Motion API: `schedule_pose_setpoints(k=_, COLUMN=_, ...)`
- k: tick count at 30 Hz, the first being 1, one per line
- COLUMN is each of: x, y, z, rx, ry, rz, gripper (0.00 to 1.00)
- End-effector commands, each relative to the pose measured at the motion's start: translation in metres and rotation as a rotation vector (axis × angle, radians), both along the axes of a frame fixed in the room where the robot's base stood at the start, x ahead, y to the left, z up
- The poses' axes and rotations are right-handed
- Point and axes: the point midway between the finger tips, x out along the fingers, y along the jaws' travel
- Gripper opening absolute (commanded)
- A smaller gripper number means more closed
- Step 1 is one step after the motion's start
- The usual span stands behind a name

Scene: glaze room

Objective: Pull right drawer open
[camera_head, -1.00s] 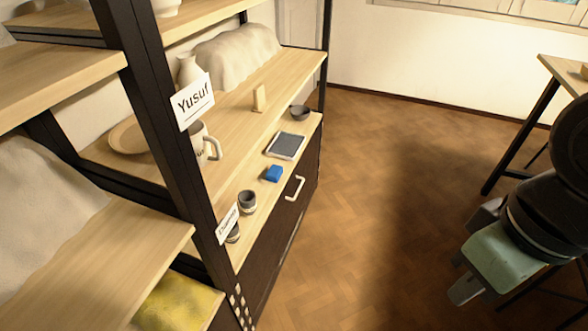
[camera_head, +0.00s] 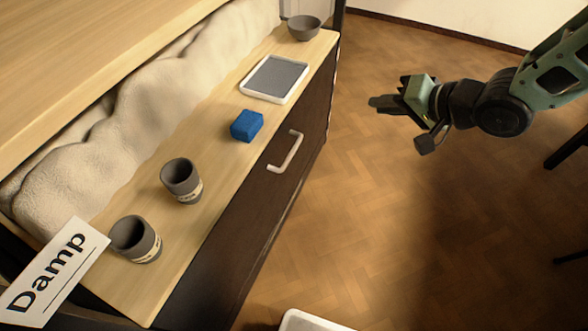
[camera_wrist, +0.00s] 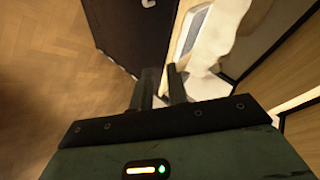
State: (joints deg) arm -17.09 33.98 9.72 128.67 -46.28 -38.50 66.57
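The dark drawer front (camera_head: 262,198) sits below the light wooden top and looks shut, with no gap that I can see. Its white bar handle (camera_head: 287,152) stands out from the front. Only this one handle shows in the head view. My gripper (camera_head: 402,122) is to the right of the handle, over the floor, apart from it and empty. Its fingers are spread and point left toward the cabinet. In the wrist view the gripper fingers (camera_wrist: 162,88) have a gap between them. A white piece, probably the handle (camera_wrist: 148,3), shows at the top edge beside the dark front (camera_wrist: 130,35).
On the wooden top (camera_head: 215,185) stand two grey cups (camera_head: 182,180), (camera_head: 136,238), a blue block (camera_head: 247,125), a white-rimmed tray (camera_head: 299,90) and a grey bowl (camera_head: 303,28). A "Damp" sign (camera_head: 52,278) is at lower left. The floor (camera_head: 370,230) before the drawer is open.

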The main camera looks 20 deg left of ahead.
Motion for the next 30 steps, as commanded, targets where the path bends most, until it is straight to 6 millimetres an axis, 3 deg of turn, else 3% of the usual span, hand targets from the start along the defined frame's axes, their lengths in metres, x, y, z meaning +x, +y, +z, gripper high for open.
schedule_pose_setpoints(k=1, x=0.002, y=0.004, z=-0.046, rx=0.068, ry=0.039, rz=0.008, gripper=0.16)
schedule_pose_setpoints(k=6, x=-0.002, y=0.015, z=-0.112, rx=0.295, ry=0.192, rz=0.056, gripper=0.16)
schedule_pose_setpoints(k=9, x=-0.009, y=0.017, z=-0.139, rx=0.394, ry=0.283, rz=0.089, gripper=0.16)
schedule_pose_setpoints(k=14, x=-0.018, y=0.016, z=-0.16, rx=0.49, ry=0.39, rz=0.126, gripper=0.16)
schedule_pose_setpoints(k=20, x=-0.021, y=0.023, z=-0.166, rx=0.522, ry=0.427, rz=0.142, gripper=0.16)
schedule_pose_setpoints(k=30, x=-0.018, y=0.085, z=-0.181, rx=0.52, ry=0.424, rz=0.145, gripper=0.16)
